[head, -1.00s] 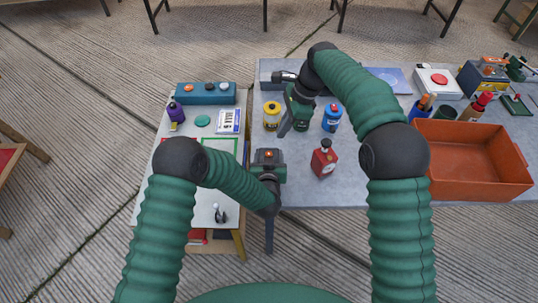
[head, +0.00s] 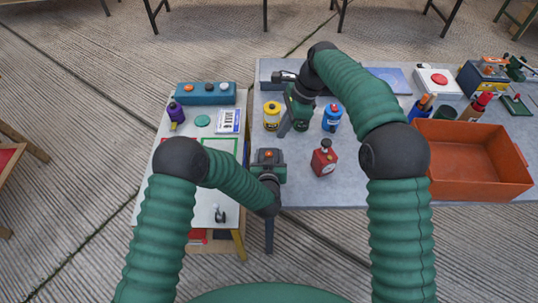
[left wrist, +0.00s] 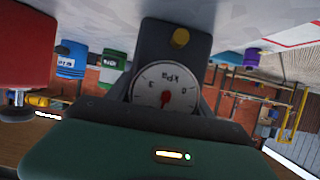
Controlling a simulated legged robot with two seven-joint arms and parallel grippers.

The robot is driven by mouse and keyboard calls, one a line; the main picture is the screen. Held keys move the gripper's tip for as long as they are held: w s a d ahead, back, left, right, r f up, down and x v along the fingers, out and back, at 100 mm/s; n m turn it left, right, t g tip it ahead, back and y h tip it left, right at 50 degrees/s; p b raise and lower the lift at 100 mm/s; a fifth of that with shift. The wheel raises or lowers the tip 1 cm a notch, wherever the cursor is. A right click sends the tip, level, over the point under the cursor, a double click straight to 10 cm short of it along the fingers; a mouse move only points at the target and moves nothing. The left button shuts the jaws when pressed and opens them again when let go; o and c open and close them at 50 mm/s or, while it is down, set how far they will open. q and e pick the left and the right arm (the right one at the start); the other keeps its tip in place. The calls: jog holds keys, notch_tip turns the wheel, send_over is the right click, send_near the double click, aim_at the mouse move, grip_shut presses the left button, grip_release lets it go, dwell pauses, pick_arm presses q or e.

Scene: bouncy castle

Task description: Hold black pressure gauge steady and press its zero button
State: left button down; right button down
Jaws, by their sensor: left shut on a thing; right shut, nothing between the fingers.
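The black pressure gauge (left wrist: 203,48) is held in my left gripper and fills the middle of the left wrist view. Its round white dial (left wrist: 166,86) has a red needle and kPa lettering. A yellow-orange button (left wrist: 180,38) sits on its dark body. In the head view, the gauge's dark body (head: 260,154) is small at the near-left edge of the grey table. My left gripper (head: 268,167) is shut on it. My right gripper (head: 284,129) is shut and empty, beyond the gauge and apart from it in the head view.
A yellow container (head: 271,113), a blue container (head: 332,117) and a red bottle (head: 323,159) stand near my right gripper. An orange bin (head: 470,186) is at the right. The white-topped table (head: 201,209) at left holds a teal box (head: 206,98) and a purple bottle (head: 176,114).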

dwell(0.5)
jog(key=w+a+r+t+y, duration=0.2)
jog(key=a+r+t+y, duration=0.1)
jog(key=a, duration=0.7)
jog(key=m+t+h, duration=0.5)
jog(key=m+t, duration=0.1)
jog(key=m, duration=0.2)
send_over(270, 156)
notch_tip(270, 156, down, 2)
jog(key=shift+t, duration=0.3)
notch_tip(270, 156, down, 8)
jog(key=shift+f, duration=0.15)
jog(key=shift+f, duration=0.1)
dwell(0.5)
